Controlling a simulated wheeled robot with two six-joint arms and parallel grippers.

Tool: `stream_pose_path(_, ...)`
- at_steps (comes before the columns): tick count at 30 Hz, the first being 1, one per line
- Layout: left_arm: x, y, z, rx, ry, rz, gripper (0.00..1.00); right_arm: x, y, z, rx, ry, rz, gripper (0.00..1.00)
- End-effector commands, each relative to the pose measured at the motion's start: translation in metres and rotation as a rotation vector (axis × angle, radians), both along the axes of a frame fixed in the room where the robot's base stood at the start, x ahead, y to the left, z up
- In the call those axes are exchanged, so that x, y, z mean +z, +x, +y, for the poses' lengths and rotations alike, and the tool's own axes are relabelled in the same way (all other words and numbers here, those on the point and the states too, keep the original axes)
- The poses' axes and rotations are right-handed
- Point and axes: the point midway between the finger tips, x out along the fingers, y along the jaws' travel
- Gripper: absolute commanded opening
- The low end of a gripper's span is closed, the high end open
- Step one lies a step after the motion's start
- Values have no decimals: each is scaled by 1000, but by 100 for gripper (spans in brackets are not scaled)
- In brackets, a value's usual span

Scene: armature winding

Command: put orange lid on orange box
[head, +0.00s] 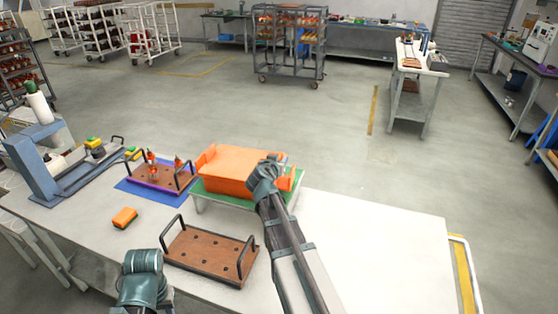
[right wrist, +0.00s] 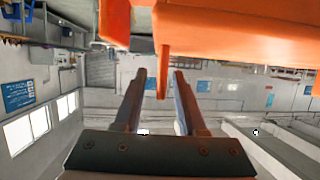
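An orange box-shaped body (head: 240,166) with a flat orange top sits on a green-topped stand (head: 236,203) at the table's back edge. I cannot clearly tell lid from box there. Upright orange tabs show at its ends. My right gripper (head: 274,163) is at its right end, largely hidden by its own wrist. In the right wrist view, the large orange body (right wrist: 225,22) fills the top, and a thin orange tab (right wrist: 163,72) hangs between the two spread fingertips (right wrist: 160,74), with gaps beside it. My left wrist is low in the head view; its fingers are hidden.
A brown board with black handles (head: 210,254) lies in front. A second board with parts (head: 160,178) sits on a blue mat to the left. A small orange block (head: 124,217) lies nearby. The table's right side (head: 380,245) is clear.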

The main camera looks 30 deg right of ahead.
Motion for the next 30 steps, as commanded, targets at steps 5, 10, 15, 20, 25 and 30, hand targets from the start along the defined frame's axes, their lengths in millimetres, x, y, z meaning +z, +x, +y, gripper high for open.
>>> stream_pose_path(5, 0, 0, 0, 0, 0, 0, 40, 0, 0, 0, 0, 0, 0, 40)
stream_pose_path(10, 10, 0, 0, 0, 0, 0, 40, 10, 0, 0, 0, 0, 0, 40)
stream_pose_path(15, 21, 0, 0, 0, 0, 0, 40, 21, -26, 23, 3, -1, 1, 40)
stream_pose_path(20, 32, 0, 0, 0, 0, 0, 40, 32, -49, 46, 3, -1, 1, 40)
stream_pose_path(25, 41, 0, 0, 0, 0, 0, 40, 41, -68, 64, 1, 0, 0, 40)
stream_pose_path(30, 46, 0, 0, 0, 0, 0, 40, 46, -78, 76, 1, 0, 0, 40)
